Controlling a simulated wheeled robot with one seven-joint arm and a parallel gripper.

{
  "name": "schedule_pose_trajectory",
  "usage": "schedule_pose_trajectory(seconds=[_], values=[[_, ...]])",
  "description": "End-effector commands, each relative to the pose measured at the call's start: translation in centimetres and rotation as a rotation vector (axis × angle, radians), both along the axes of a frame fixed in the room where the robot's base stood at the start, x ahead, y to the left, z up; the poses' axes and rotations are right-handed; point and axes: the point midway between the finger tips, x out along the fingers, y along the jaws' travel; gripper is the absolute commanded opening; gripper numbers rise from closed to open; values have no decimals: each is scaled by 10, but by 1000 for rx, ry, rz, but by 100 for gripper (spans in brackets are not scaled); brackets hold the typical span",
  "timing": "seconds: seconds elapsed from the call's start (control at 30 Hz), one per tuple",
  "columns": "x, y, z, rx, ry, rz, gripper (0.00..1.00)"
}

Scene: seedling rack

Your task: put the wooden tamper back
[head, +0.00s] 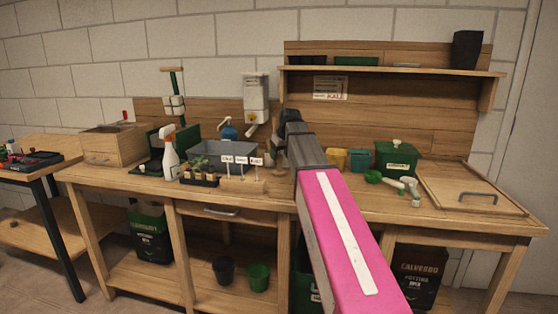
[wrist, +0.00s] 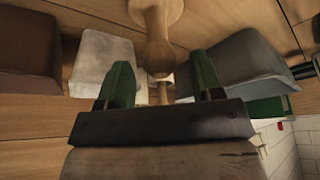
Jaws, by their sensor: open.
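The wooden tamper (wrist: 157,45) is in the wrist view, a pale turned piece with a round flared end at the top of the picture and a narrower part toward my gripper. My gripper (wrist: 163,75) is open, with its two green fingers apart on either side of the tamper's narrow part. I cannot tell whether either finger touches it. In the head view my pink arm and dark wrist reach over the bench (head: 330,200) and hide the gripper tips.
In the wrist view a pale block-like container (wrist: 102,60) and a grey one (wrist: 238,62) flank the tamper closely. On the bench stand a spray bottle (head: 169,155), a seedling tray (head: 200,179), a green box (head: 396,158) and a wooden board with a handle (head: 470,190).

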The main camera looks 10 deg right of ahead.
Motion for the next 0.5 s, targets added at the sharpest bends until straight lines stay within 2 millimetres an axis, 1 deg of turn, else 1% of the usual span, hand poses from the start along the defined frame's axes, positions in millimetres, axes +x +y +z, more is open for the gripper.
schedule_pose_trajectory(seconds=[0.03, 0.3, 0.5], values=[[-4, -2, 10, 0, -3, 0, 60], [-20, -8, 53, 1, -2, 0, 60], [-28, -11, 72, 0, -1, 0, 60]])
